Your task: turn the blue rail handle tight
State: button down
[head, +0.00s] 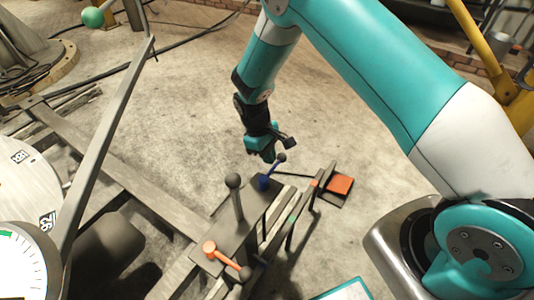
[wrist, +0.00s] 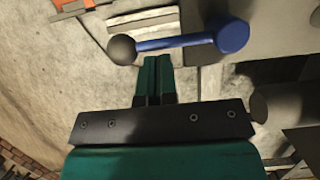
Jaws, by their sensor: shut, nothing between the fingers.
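The blue rail handle (head: 265,179) is a short blue lever with a dark ball knob, on the grey rail block in the head view. In the wrist view the blue handle (wrist: 188,41) lies across the top, its round blue hub at the right and its dark ball at the left. My gripper (head: 269,155) is just beyond the handle in the head view. In the wrist view my gripper (wrist: 157,60) is shut and empty, its fingertips close below the blue bar near the ball. Whether they touch it I cannot tell.
An orange handle (head: 226,259) with a dark ball sits nearer on the same block. A grey post with a ball knob (head: 235,190) stands between the two handles. An orange-red pedal (head: 340,184) lies to the right. The concrete floor beyond is clear.

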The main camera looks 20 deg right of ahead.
aim_at(282, 162)
jog(key=shift+s+d+m+y+p, duration=0.2)
jog(key=shift+s+d+m+p, duration=0.15)
jog(key=shift+m, duration=0.35)
jog(key=shift+s+d+m+y+p, duration=0.2)
jog(key=shift+d+m, duration=0.1)
jog(key=shift+m, duration=0.4)
jog(key=shift+s+d+m, duration=0.3)
jog(key=shift+s+m, duration=0.05)
jog(key=shift+m, duration=0.35)
jog(key=shift+s+d+m+g+y+p, duration=0.2)
jog(key=shift+s+m+y+p, duration=0.15)
jog(key=shift+m, duration=0.35)
jog(key=shift+s+d+m+g+y+p, duration=0.1)
jog(key=shift+s+d+m+y+p, duration=0.15)
jog(key=shift+s+m+p, duration=0.35)
jog(key=s+m, duration=0.1)
jog(key=m, duration=0.2)
jog(key=s+m+y+p, duration=0.1)
jog(key=s+m, duration=0.1)
jog(key=s+m+y+p, duration=0.1)
jog(key=s+m, duration=0.1)
jog(key=m, duration=0.1)
jog(key=shift+a+m+t, duration=0.15)
jog(key=shift+m+t, duration=0.15)
jog(key=shift+t, duration=0.1)
jog(key=shift+s+a+p, duration=0.25)
jog(key=shift+s+p, duration=0.1)
jog(key=shift+s, duration=0.25)
dwell(1.8)
